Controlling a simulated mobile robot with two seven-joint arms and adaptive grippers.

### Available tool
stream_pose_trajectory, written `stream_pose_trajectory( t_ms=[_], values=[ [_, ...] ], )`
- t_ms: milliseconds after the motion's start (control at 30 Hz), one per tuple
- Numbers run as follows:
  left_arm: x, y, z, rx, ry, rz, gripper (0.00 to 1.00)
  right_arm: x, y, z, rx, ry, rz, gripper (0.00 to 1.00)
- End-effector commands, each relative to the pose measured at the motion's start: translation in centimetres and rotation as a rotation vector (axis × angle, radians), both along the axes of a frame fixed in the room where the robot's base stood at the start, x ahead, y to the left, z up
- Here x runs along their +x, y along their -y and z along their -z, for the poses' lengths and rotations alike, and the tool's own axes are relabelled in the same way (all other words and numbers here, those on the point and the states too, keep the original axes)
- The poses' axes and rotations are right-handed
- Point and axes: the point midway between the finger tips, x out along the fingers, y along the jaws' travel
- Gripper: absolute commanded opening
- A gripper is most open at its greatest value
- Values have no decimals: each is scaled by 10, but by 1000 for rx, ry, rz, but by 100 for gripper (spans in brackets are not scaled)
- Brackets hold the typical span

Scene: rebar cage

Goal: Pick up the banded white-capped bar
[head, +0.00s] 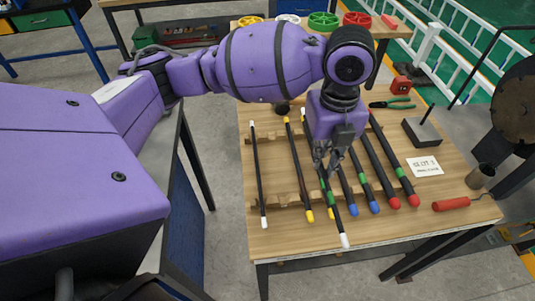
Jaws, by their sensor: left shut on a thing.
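The banded white-capped bar (337,217) is dark, with a green band and a white cap at its near end. My left gripper (328,170) points down over the table and is shut on this bar. The bar's near end reaches further toward the table's front edge than the other bars. A second white-capped bar (258,175), with no band that I can see, lies at the left on the wooden rack (279,200). My right gripper is not in view.
A yellow-capped bar (299,172) lies left of the gripper. Blue-capped bars (366,190) and red-capped bars (404,182) lie close on its right. A card (424,167), a red-handled tool (455,204) and a cup (480,175) are on the table's right side. The front left table strip (285,238) is clear.

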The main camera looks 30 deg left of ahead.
Motion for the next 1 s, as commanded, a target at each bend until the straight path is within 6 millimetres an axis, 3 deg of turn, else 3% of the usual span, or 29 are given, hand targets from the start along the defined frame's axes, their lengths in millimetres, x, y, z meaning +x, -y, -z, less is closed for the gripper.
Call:
stream_pose_trajectory(
  t_ms=[33, 367, 800, 1000],
  values=[
    [1, 1, -11, -1, 13, 1, 0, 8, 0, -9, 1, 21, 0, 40],
    [2, 1, -41, -1, 13, 2, 0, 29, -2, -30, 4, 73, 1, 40],
    [1, 0, -80, -1, 7, 2, 0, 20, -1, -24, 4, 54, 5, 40],
    [1, 0, -87, -1, 6, 1, 0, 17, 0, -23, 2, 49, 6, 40]
  ],
)
